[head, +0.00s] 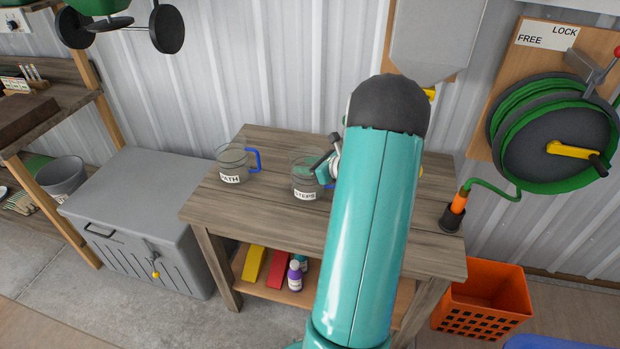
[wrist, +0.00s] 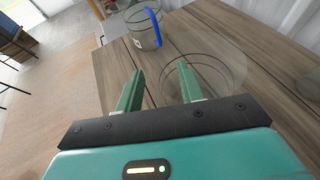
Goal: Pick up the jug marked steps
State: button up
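The clear glass jug marked steps (head: 306,191) stands upright on the wooden workbench (head: 265,217), its blue handle partly hidden behind my arm. A second clear jug, marked path (head: 232,171), stands to its left with a blue handle on its right side. My gripper (wrist: 160,68) is open, its two green fingers apart with nothing visibly held between them. In the wrist view the round rim of a clear jug (wrist: 232,74) lies around the right finger's tip; I cannot tell whether they touch. The path jug (wrist: 143,38) shows farther off.
A grey storage chest (head: 135,190) stands left of the bench. The lower shelf holds yellow and red blocks and bottles (head: 295,275). An orange crate (head: 485,305) and a green hose reel (head: 550,130) are at right. Bare benchtop lies between the jugs.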

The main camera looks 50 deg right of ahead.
aim_at(293, 163)
jog(key=x, duration=0.3)
jog(key=shift+w+f, duration=0.15)
jog(key=shift+w, duration=0.1)
grip_shut()
